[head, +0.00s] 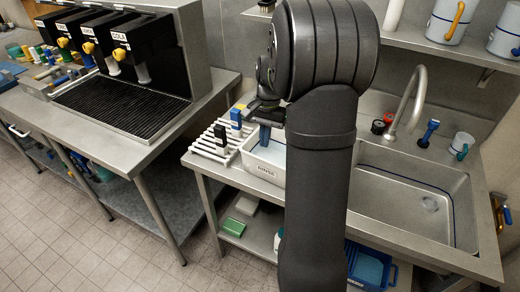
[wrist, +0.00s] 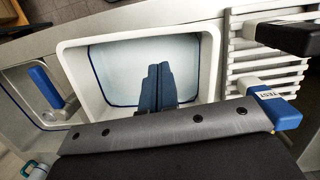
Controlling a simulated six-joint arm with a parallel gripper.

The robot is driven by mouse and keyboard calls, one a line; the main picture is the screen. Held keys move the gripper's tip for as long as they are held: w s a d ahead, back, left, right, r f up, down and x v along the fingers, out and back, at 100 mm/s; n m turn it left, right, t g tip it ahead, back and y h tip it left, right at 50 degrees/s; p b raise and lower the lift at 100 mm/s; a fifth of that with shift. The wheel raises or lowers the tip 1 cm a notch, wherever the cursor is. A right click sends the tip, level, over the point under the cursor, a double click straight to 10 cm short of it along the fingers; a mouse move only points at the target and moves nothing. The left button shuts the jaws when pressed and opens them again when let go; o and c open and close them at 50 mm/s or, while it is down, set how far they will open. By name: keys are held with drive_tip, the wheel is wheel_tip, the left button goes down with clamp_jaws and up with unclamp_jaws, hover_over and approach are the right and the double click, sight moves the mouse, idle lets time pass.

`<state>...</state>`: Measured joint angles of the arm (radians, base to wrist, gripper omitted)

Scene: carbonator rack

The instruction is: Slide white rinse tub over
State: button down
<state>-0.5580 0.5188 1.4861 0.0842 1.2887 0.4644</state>
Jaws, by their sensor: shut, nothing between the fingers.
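The white rinse tub (head: 268,171) sits on the counter left of the sink, with a "RINSE" label on its front. My arm hides its right part in the head view. In the wrist view the tub (wrist: 207,75) shows a pale interior with a dark blue line around it. My gripper (head: 264,138) points down over the tub. In the wrist view its blue fingers (wrist: 159,82) are together and empty, in front of the tub's interior. I cannot tell whether they touch a wall.
A white slatted rack (head: 207,149) stands close left of the tub, holding a black-handled and a blue-handled piece (head: 236,117). The sink basin (head: 400,205) and its tall faucet (head: 408,98) are to the right. A drink dispenser (head: 125,50) stands on the left counter.

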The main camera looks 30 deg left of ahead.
sight(260, 158)
drive_tip(key=s, duration=0.4)
drive_tip(key=shift+d+f, duration=0.15)
drive_tip(key=shift+f, duration=0.7)
drive_tip(key=w, duration=0.9)
drive_tip(key=shift+a+f, duration=0.15)
drive_tip(key=shift+a, duration=0.05)
drive_tip(key=w+r, duration=0.3)
drive_tip(key=r, duration=1.5)
drive_tip(key=shift+a, duration=0.15)
